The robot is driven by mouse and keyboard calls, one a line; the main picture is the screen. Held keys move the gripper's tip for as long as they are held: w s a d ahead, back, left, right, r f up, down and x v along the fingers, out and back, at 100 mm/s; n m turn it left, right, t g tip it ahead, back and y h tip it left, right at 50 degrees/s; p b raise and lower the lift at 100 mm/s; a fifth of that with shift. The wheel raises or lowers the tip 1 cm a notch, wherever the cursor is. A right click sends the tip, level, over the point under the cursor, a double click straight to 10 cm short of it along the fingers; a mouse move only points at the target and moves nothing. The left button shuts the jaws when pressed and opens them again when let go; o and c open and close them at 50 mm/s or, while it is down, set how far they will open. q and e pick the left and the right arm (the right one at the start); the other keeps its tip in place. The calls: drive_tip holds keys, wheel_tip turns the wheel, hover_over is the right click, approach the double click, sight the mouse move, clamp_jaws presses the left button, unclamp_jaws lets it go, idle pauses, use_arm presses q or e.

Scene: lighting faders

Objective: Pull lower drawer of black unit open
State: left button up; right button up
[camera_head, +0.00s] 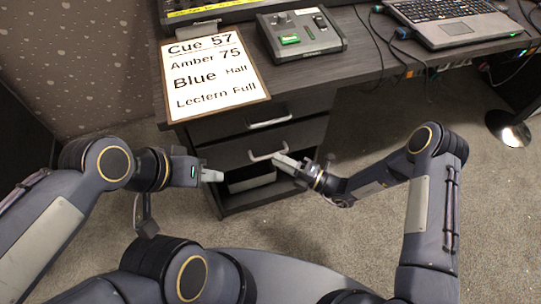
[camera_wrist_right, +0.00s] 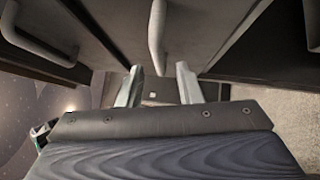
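The black unit (camera_head: 205,129) stands under the left part of the desk. Its upper drawer has a pale bar handle (camera_head: 270,122). The lower drawer (camera_head: 226,153) has a similar bar handle (camera_head: 268,156), and its front looks closed. My right gripper (camera_head: 284,161) is at the right end of the lower handle. In the right wrist view, its two fingers (camera_wrist_right: 158,72) are apart, with one end of a bar handle (camera_wrist_right: 157,35) appearing between the tips; contact cannot be told. My left gripper (camera_head: 216,176) is left of the unit's lower opening, seen side-on, so its finger gap is unclear.
Below the lower drawer is an open space with a pale item (camera_head: 250,183) inside. A cue sign (camera_head: 212,72), a small control box (camera_head: 301,36) and a laptop (camera_head: 456,20) are on the desk. Cables hang at right. The carpet (camera_head: 345,235) in front is clear.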

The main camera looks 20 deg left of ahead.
sight(269, 155)
drive_tip(key=shift+b+x, duration=0.3)
drive_tip(key=shift+x, duration=1.85)
clamp_jaws()
